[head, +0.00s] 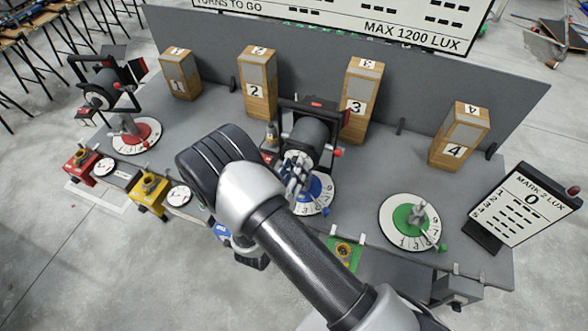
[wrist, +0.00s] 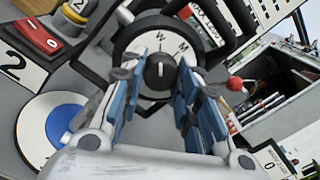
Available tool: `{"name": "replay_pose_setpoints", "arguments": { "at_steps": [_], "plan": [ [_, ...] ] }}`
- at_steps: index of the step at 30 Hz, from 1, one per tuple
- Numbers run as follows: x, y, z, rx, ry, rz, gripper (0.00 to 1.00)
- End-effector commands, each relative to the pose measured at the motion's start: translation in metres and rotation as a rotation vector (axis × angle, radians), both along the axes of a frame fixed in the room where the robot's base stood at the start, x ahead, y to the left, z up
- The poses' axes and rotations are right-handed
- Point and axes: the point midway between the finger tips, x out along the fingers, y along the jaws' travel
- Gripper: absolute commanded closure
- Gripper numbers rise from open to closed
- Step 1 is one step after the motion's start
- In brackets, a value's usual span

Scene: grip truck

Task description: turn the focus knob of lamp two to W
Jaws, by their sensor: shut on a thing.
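Lamp two is the black lamp (head: 308,138) on the blue-and-white turntable (head: 318,195) in the middle of the bench. In the wrist view its round dial (wrist: 128,40) faces me, with letters on a pale ring. An M shows to the right of that. My gripper (wrist: 160,82) has its blue-padded fingers on both sides of the knob and is shut on it. In the head view my gripper (head: 295,168) is at the lamp's near face; the knob is hidden there.
A lamp (head: 102,85) stands on the red turntable at left. Numbered wooden posts line the back, including post three (head: 360,90). A board reading MARK 2 LUX (head: 530,205) stands at far right.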

Motion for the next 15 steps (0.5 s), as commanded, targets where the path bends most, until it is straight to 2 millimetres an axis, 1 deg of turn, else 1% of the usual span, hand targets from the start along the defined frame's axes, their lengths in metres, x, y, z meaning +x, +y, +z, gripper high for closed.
{"name": "replay_pose_setpoints", "arguments": {
  "at_steps": [6, 7, 15],
  "plan": [
    [-0.0001, 0.0001, 0.0001, 0.0, 0.0, 0.0, 0.94],
    [0.0, 0.0002, 0.0, 0.0, 0.0, 0.0, 0.69],
    [0.0, 0.0001, 0.0001, 0.001, 0.0, 0.0, 0.51]
  ]
}}
